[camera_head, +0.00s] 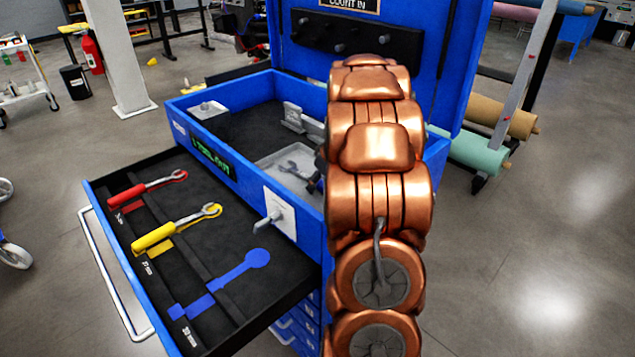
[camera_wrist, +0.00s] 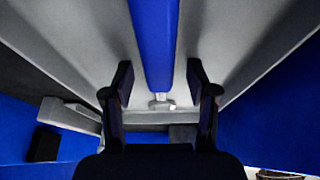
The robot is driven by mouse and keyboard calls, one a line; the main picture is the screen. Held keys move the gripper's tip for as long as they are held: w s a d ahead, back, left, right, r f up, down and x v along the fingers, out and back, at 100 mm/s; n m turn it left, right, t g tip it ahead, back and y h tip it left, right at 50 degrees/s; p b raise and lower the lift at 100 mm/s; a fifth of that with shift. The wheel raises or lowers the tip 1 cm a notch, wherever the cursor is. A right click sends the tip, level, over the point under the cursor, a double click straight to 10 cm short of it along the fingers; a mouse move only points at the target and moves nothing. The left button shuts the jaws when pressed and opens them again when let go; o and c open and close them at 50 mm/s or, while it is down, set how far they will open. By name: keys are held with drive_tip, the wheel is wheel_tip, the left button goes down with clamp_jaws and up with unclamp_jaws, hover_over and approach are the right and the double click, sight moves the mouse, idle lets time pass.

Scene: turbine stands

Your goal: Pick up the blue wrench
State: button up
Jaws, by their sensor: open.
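The blue wrench (camera_wrist: 153,42) shows in the wrist view as a long blue handle with a silver end, lying in a grey tray. My gripper (camera_wrist: 160,75) is open, with one dark finger on each side of the handle and a visible gap to both. I cannot tell how far the handle is below the fingertips. In the head view the grey tray (camera_head: 268,160) sits in the cabinet's top, and a grey wrench head (camera_head: 297,170) shows in it. The blue handle is hidden there, and my copper arm covers most of the gripper.
An open black-lined drawer (camera_head: 225,262) holds a red wrench (camera_head: 140,190) and a yellow wrench (camera_head: 170,230). A blue wrench-shaped marking (camera_head: 222,283) in it is bare. The cabinet's blue rim (camera_head: 178,105) surrounds the tray. A raised blue lid panel (camera_head: 290,62) stands behind.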

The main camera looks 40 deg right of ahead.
clamp_jaws()
idle(0.5)
